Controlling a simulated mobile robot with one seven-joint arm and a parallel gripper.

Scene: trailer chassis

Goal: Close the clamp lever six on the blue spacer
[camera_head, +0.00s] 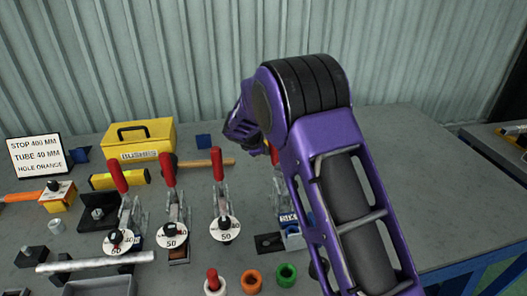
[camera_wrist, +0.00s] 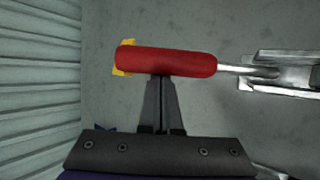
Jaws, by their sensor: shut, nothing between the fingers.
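In the wrist view, a red clamp handle (camera_wrist: 165,61) lies across the picture, with its metal rod and silver clamp body (camera_wrist: 285,72) to the right. My gripper (camera_wrist: 160,82) is shut and empty, its fingertips right at the middle of the handle's lower side; I cannot tell whether they touch. In the head view, my arm hides the gripper and most of this clamp; part of a red handle (camera_head: 273,153) shows beside the arm. A blue spacer (camera_head: 290,224) with a white label sits below it, partly covered by my arm.
Three other clamps with raised red handles (camera_head: 118,174) (camera_head: 168,169) (camera_head: 217,164) stand to the left, with white round tags. The grey table (camera_head: 425,190) is clear at right.

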